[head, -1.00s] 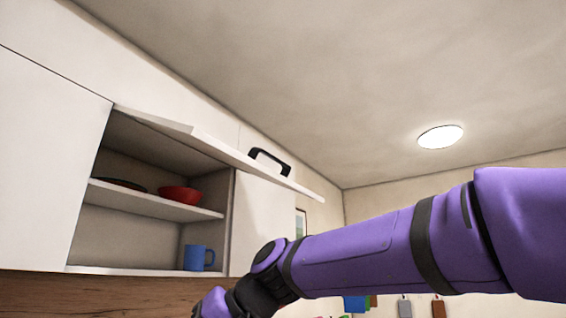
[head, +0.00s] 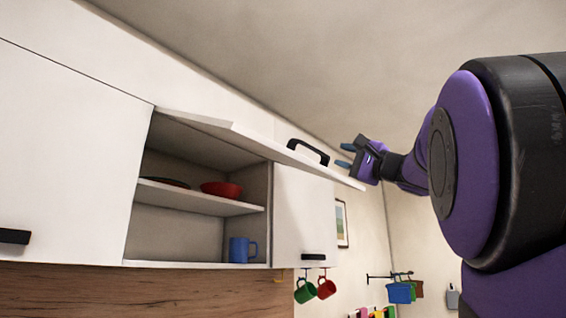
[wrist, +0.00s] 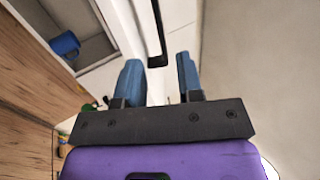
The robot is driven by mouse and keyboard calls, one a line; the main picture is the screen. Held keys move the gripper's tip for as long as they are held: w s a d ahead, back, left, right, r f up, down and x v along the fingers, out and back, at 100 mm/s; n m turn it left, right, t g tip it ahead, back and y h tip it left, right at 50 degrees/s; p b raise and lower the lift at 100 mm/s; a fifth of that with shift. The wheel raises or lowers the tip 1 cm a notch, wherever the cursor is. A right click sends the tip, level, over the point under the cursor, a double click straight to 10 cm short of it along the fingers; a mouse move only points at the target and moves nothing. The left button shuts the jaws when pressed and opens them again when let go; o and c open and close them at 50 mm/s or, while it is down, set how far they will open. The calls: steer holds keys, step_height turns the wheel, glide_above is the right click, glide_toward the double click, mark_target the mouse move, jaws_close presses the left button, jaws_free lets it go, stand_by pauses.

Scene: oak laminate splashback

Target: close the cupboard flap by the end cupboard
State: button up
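The white cupboard flap (head: 245,143) is hinged at its top and stands raised, sticking out over the open cupboard (head: 190,230). Its black bar handle (head: 308,152) is near the outer edge, and also shows in the wrist view (wrist: 158,40). The end cupboard (head: 303,212), to the right, has a shut white door. My gripper (head: 343,156) is by the flap's outer end, its blue fingers pointing toward the handle. In the wrist view the fingers (wrist: 158,64) are apart with nothing between their tips, and the handle lies just beyond them. I see no clear contact.
Inside the open cupboard are a red bowl (head: 221,189), a dark plate (head: 165,183) and a blue mug (head: 242,249). Green and red mugs (head: 326,288) hang under the end cupboard. Another shut cupboard door (head: 65,155) is at the left. Free air lies below the flap.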

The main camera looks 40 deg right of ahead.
mark_target(315, 149)
steer(key=x, duration=0.9)
steer(key=shift+w+a+r, duration=0.1)
steer(key=shift+w+a, duration=0.05)
steer(key=shift+w, duration=0.2)
steer(key=shift+c, duration=0.2)
jaws_close()
